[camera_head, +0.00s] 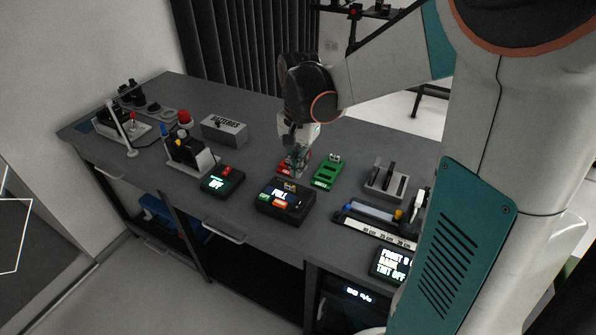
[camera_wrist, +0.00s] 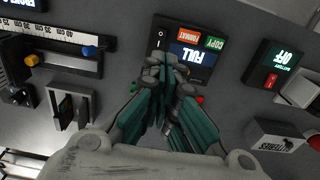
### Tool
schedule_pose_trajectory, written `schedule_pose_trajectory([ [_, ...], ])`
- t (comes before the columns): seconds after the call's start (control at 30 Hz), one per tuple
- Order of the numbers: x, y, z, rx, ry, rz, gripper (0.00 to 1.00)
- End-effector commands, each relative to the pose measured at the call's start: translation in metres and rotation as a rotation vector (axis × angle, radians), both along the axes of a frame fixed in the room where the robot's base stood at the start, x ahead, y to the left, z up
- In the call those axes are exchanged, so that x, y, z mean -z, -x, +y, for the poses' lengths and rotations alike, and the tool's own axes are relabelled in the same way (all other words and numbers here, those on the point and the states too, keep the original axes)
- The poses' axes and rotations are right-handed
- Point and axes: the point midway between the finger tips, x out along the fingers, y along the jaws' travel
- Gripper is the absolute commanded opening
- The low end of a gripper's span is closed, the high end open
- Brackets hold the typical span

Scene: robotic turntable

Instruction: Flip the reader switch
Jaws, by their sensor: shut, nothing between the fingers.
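The reader is a dark box (camera_head: 285,207) on the bench, with a lit screen reading FULL and green and orange buttons. In the wrist view the reader (camera_wrist: 190,50) is ahead of my fingers, with a black rocker switch (camera_wrist: 159,43) at its left end, marked with a white line. My gripper (camera_head: 293,174) points down behind the reader in the head view. In the wrist view my gripper (camera_wrist: 161,68) has its fingertips together, empty, close to the switch end. I cannot tell whether they touch the reader. The switch's position is not clear.
A battery panel (camera_head: 223,181) reading OFF and a grey BATTERIES box (camera_head: 224,131) stand left. A green module (camera_head: 328,172) is close right of my gripper. A lever block (camera_head: 387,181) and a slider with a ruler (camera_head: 375,220) are farther right.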

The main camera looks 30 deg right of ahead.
Motion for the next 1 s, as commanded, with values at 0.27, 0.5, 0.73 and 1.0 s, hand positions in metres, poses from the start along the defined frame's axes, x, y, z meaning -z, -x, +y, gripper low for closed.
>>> schedule_pose_trajectory([
  [0.27, 0.06, 0.0, 0.0, 0.0, 0.0, 0.0, 0.0],
  [0.5, 0.1, 0.0, 0.0, 0.0, 0.0, 0.0, 0.0],
  [0.73, 0.117, 0.0, 0.0, 0.0, 0.0, 0.0, 0.0],
  [1.0, 0.118, 0.0, 0.0, 0.0, 0.0, 0.0, 0.0],
])
